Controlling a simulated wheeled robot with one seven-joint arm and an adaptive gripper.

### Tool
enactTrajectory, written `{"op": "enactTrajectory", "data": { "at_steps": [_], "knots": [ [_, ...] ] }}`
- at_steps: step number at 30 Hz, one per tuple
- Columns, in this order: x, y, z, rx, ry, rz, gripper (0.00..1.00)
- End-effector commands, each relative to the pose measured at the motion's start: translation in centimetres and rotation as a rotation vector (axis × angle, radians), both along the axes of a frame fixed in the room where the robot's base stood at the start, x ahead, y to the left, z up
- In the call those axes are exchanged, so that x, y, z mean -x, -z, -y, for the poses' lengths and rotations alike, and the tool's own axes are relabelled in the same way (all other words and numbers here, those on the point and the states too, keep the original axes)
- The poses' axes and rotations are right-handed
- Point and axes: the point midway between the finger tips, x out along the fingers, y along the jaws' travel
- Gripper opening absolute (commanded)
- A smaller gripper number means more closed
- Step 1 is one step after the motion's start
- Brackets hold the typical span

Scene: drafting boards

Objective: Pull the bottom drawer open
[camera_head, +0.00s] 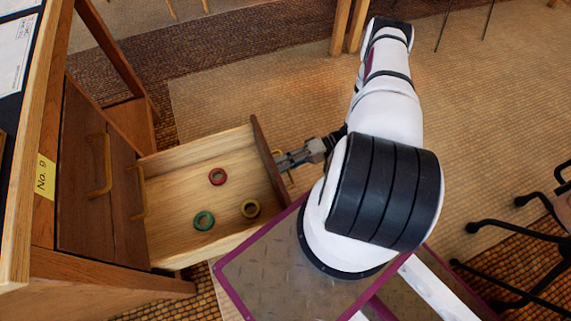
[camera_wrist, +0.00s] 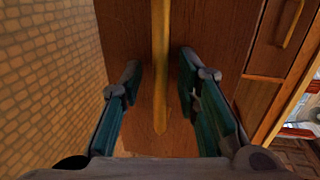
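The drawer (camera_head: 182,172) stands pulled well out of the wooden cabinet (camera_head: 85,215), below the other visible drawers, with its dark brown front (camera_head: 268,165) toward my arm. My gripper (camera_head: 284,160) is at the outer side of this front. In the wrist view, the drawer's yellow bar handle (camera_wrist: 160,75) runs between the two fingers (camera_wrist: 158,82). A gap shows on each side of the handle, so the fingers are open around it without visibly gripping it. In the head view the handle is mostly hidden by the gripper.
Red (camera_head: 217,176), yellow (camera_head: 250,208) and green (camera_head: 204,220) rings lie in the drawer. Closed drawers with yellow handles (camera_head: 103,165) are to the left. A "No. 9" label (camera_head: 45,176) is on the cabinet. Black chair legs (camera_head: 510,230) stand at the right; carpet (camera_head: 240,90) is clear behind the drawer.

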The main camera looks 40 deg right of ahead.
Motion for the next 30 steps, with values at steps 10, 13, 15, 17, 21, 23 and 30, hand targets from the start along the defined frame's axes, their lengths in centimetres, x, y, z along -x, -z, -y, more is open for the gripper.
{"op": "enactTrajectory", "data": {
  "at_steps": [10, 13, 15, 17, 21, 23, 30],
  "knots": [
    [1.1, -0.7, 3.6, 0.001, 0.004, 0.001, 0.30],
    [1.8, -1.2, 5.6, 0.002, 0.004, 0.001, 0.30],
    [2.2, -1.4, 6.9, 0.004, 0.004, 0.002, 0.30],
    [2.5, -1.7, 8.0, 0.002, 0.003, 0.001, 0.30],
    [3.2, -2.1, 9.9, 0.002, 0.003, 0.001, 0.30],
    [3.3, -2.2, 10.4, 0.001, 0.002, 0.000, 0.30],
    [3.7, -2.4, 11.2, 0.001, 0.000, 0.000, 0.30]
  ]
}}
